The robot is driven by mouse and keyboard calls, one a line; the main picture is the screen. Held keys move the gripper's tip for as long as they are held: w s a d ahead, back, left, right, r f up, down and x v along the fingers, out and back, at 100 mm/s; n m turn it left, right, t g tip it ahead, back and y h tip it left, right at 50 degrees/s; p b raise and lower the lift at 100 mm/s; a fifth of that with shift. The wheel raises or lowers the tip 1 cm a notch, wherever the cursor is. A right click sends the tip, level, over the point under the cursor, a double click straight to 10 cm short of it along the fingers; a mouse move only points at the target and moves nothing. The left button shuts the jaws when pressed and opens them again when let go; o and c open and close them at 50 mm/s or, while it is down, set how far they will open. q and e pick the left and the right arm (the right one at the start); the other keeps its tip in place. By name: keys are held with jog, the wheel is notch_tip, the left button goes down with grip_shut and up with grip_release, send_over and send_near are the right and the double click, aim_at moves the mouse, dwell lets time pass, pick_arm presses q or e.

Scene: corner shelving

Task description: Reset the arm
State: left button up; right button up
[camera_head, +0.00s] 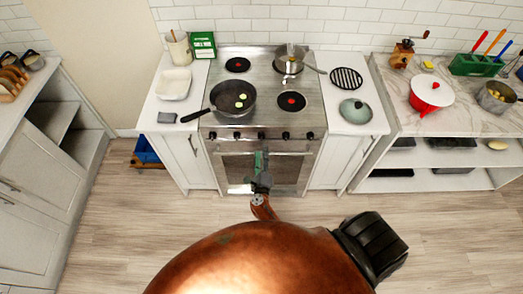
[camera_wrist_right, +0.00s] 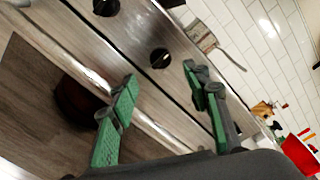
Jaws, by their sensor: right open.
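My right gripper (camera_head: 261,158) is in front of the oven door of the steel stove (camera_head: 265,120), below the row of knobs. In the right wrist view my right gripper (camera_wrist_right: 161,75) has its two green-padded fingers spread apart, with nothing between them. Beyond the fingers are the stove's front panel, black knobs and oven handle. Whether the fingers touch the handle cannot be told. My copper-coloured arm fills the bottom of the head view. My left gripper does not show.
A frying pan (camera_head: 232,99) with food pieces and a pot (camera_head: 289,61) stand on the stove. A white dish (camera_head: 174,83) is left of it, a lidded pan (camera_head: 356,111) right. A red pot (camera_head: 430,93) stands further right. The floor (camera_head: 120,235) at left is clear.

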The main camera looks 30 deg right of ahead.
dwell(0.4)
jog(key=s+a+f+n+g+y+b, duration=0.1)
jog(key=s+a+f+n+y, duration=0.15)
jog(key=s+f+n, duration=0.6)
jog(key=s+a+f+n+g+y, duration=0.2)
jog(key=f+n+y, duration=0.25)
jog(key=f, duration=0.85)
jog(key=s+a+f+n+g+y+b, duration=0.1)
jog(key=s+a+f+n+y, duration=0.1)
jog(key=s+f+n, duration=0.65)
jog(key=s+d+f+n+g, duration=0.2)
jog(key=s+f, duration=0.4)
jog(key=s, duration=0.5)
jog(key=s+d+f+n+g, duration=0.2)
jog(key=s+f+n+g, duration=0.3)
jog(key=s, duration=0.6)
jog(key=s+d+f+n+g+b, duration=0.1)
jog(key=s+d+f+n+g, duration=0.1)
jog(key=s+f, duration=0.6)
jog(key=s+n+g, duration=0.1)
jog(key=s, duration=0.1)
jog(key=shift+s+d, duration=0.15)
jog(key=shift+s, duration=0.25)
